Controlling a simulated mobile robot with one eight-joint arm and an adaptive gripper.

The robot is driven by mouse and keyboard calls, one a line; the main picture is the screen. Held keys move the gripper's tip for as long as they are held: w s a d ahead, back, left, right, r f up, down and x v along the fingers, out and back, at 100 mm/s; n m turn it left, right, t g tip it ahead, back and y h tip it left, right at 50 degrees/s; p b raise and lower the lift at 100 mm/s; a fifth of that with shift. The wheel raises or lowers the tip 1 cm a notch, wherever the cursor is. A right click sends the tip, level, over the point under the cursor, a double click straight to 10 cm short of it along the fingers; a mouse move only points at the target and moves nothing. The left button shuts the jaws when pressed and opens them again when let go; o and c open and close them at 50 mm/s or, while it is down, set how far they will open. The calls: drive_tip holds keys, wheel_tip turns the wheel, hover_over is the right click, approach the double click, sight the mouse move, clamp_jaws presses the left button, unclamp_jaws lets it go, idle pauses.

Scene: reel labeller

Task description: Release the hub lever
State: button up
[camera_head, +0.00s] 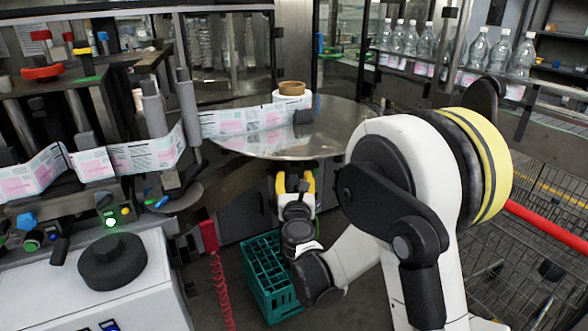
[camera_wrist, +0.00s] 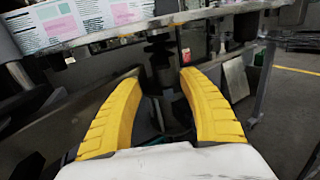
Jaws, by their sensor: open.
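The reel plate (camera_head: 325,140) is a large round metal disc, with a printed label web (camera_head: 250,120) running past its left side. A brown ring on a white core (camera_head: 292,90) stands at the plate's far edge. My gripper (camera_head: 296,182) is below the plate's near edge, its yellow fingers pointing up. In the wrist view my gripper (camera_wrist: 161,76) is open, with a gap between the fingers. A dark hub-like part (camera_wrist: 158,55) shows under the plate's rim, beyond and between the fingertips. I cannot make out for certain which part is the hub lever.
A green crate (camera_head: 262,250) stands on the floor below my gripper. A red coiled cord (camera_head: 220,285) hangs left of it. A wire cart with a red handle (camera_head: 548,225) is at right. Bottles (camera_head: 480,50) line the conveyor behind. A black knob (camera_head: 112,262) sits on the white cabinet.

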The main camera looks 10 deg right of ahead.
drive_tip(key=s, duration=0.4)
drive_tip(key=shift+s+a, duration=0.1)
drive_tip(key=shift+a, duration=0.15)
drive_tip(key=s+d+r+m+g+h, duration=0.1)
drive_tip(key=s+d+r+m+g, duration=0.15)
drive_tip(key=s+d+m, duration=0.5)
drive_tip(key=s+d+r+m+g+h, duration=0.1)
drive_tip(key=s+d+m+g, duration=0.3)
drive_tip(key=m, duration=0.7)
drive_tip(key=s+a+f+m+g+y, duration=0.2)
drive_tip(key=s+m, duration=0.6)
drive_tip(key=s, duration=0.2)
drive_tip(key=s+a+f+m+g+y, duration=0.2)
drive_tip(key=s+f+m, duration=0.1)
drive_tip(key=s+m, duration=0.5)
drive_tip(key=s, duration=0.3)
drive_tip(key=shift+a+y, duration=0.3)
drive_tip(key=shift+a, duration=0.1)
drive_tip(key=shift+s+f, duration=0.1)
